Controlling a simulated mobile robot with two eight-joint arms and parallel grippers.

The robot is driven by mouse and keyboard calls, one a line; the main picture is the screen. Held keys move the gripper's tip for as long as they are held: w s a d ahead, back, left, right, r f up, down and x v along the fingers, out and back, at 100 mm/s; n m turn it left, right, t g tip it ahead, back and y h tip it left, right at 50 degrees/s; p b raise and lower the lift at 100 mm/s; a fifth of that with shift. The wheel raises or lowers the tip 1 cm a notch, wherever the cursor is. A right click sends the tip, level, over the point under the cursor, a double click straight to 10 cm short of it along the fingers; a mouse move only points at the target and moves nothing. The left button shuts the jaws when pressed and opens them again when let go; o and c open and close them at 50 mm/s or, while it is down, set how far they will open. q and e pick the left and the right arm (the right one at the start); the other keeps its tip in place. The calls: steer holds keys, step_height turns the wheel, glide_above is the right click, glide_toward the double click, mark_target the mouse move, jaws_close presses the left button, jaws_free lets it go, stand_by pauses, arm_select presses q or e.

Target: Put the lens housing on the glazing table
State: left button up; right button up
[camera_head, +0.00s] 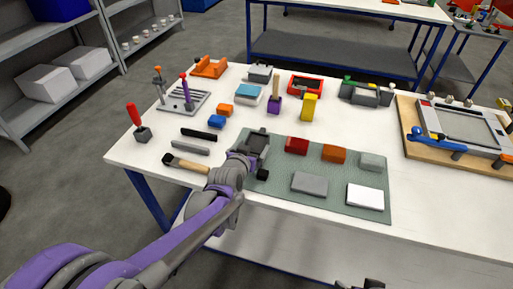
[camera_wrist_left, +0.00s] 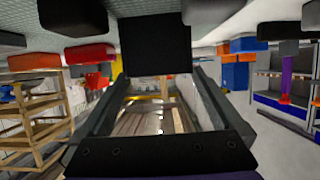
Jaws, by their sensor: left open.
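I cannot tell for sure which piece is the lens housing. A green mat (camera_head: 285,196) carries a red block (camera_head: 297,146), an orange block (camera_head: 334,153), a grey block (camera_head: 371,161), a flat grey block (camera_head: 310,183) and a white block (camera_head: 365,196). The likely glazing table is the grey framed fixture with a blue clamp on a wooden board (camera_head: 408,146) at the right. My left gripper (camera_head: 257,148) is open over the mat's left end. Its dark jaws also show in the left wrist view (camera_wrist_left: 155,75). A dark sliver at the head view's bottom edge may be my right gripper.
The white worktable (camera_head: 345,125) holds tools and small blocks left of and behind the mat. A red-handled tool (camera_head: 137,122) stands at the left edge. Bare tabletop lies between mat and wooden board.

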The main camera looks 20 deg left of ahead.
mark_target(257, 141)
arm_select(q)
steer(key=x, duration=0.4)
steer(key=shift+w+f, duration=0.2)
steer(key=shift+w, duration=0.15)
steer(key=c, duration=1.3)
